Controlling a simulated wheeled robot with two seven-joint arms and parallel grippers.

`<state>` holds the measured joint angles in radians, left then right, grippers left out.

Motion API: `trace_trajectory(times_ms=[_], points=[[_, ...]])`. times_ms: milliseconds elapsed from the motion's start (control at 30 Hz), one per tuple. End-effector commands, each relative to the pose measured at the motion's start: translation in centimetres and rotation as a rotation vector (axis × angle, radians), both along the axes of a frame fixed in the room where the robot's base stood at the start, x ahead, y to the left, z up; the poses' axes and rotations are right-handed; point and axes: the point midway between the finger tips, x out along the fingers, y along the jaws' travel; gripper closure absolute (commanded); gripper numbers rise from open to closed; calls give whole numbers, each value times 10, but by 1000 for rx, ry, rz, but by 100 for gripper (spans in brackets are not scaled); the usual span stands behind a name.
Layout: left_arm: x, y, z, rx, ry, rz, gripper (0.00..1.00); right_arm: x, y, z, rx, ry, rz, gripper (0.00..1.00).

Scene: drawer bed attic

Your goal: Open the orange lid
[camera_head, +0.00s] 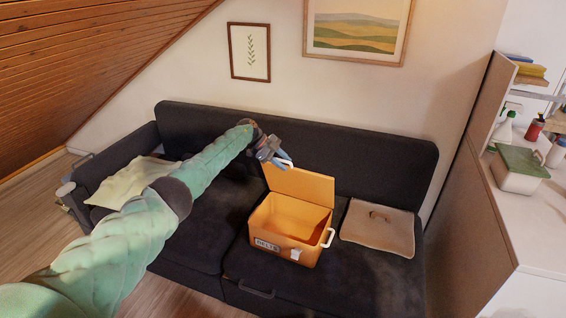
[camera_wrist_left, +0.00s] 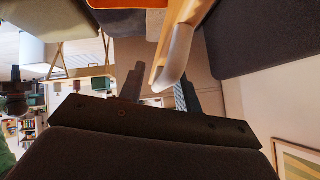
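The orange box (camera_head: 284,230) sits on the sofa seat with its hollow inside facing up. Its orange lid (camera_head: 300,183) stands raised at the back, roughly upright. A white handle is on the lid's top edge (camera_head: 286,163). My left gripper (camera_head: 276,155) is at this handle. In the left wrist view the gripper (camera_wrist_left: 158,92) has its two fingers apart, and the white handle (camera_wrist_left: 177,60) reaches in close beside one finger. Contact between them is unclear. My right gripper is in neither view.
A beige lidded or folded flat item (camera_head: 378,228) lies right of the box. The dark sofa (camera_head: 395,165) backs onto the wall. A cream cloth (camera_head: 128,183) lies on its left end. A counter with bottles and a green-lidded container (camera_head: 521,162) is at right.

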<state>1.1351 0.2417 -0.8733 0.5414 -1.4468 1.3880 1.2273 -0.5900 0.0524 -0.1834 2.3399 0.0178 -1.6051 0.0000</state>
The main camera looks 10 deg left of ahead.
Motion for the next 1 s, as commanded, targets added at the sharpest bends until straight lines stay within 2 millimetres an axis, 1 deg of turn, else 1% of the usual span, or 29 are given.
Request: trace_trajectory(times_ms=[167, 267, 300, 367, 400, 567, 600, 733, 1000], points=[[0, 2, 2, 0, -1, 1, 67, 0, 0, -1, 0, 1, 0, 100], [1, 9, 7, 1, -2, 0, 67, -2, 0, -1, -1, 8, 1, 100], [1, 13, 10, 0, -2, 1, 67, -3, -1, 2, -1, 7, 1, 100], [1, 19, 15, 0, -2, 1, 67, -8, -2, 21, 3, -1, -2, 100], [1, 24, 20, 0, -3, 0, 67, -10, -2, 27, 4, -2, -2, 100], [1, 42, 36, 1, -2, 1, 67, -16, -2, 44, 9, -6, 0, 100], [2, 45, 39, 1, -2, 1, 67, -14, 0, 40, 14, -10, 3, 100], [2, 53, 48, 0, -1, -1, 67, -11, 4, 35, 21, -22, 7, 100], [2, 57, 52, -1, 1, -1, 67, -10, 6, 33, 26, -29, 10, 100]])
